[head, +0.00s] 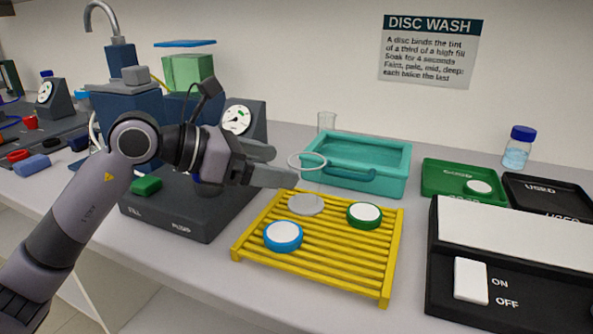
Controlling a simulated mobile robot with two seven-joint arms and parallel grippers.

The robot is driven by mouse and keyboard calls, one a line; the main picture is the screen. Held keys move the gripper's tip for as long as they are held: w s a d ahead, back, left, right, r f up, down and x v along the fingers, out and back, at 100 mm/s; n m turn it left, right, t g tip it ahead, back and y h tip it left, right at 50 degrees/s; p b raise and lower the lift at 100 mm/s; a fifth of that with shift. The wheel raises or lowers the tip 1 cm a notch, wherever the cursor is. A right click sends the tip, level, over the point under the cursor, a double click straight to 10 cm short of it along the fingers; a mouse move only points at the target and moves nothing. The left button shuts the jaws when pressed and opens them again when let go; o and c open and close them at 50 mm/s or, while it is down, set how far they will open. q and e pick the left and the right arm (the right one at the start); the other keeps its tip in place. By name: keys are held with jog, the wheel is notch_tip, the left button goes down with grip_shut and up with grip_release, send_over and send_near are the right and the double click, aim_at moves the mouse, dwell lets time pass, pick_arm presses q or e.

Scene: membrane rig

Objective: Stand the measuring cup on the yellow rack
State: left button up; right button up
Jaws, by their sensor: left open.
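A clear cup, which I take to be the measuring cup (307,161), shows as a pale round rim with almost invisible walls. Below it a grey disc shape (306,204) lies at the back left of the yellow rack (318,262); it looks like the cup's base, but I cannot tell for sure. The cup appears upright over the rack. My left gripper (283,166) is open, its fingertips just left of the cup's rim. Whether a finger touches the cup is unclear. My right gripper is not in view.
A blue-rimmed disc (283,236) and a green-rimmed disc (364,215) lie on the rack. A teal basin (386,158) stands behind it, a black switch box (505,275) right. A dark pump unit (180,214) is left, under my arm. A small glass (326,122) stands behind the basin.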

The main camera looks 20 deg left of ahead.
pick_arm(q)
jog(key=v, duration=0.3)
jog(key=shift+s, duration=0.1)
dwell(0.4)
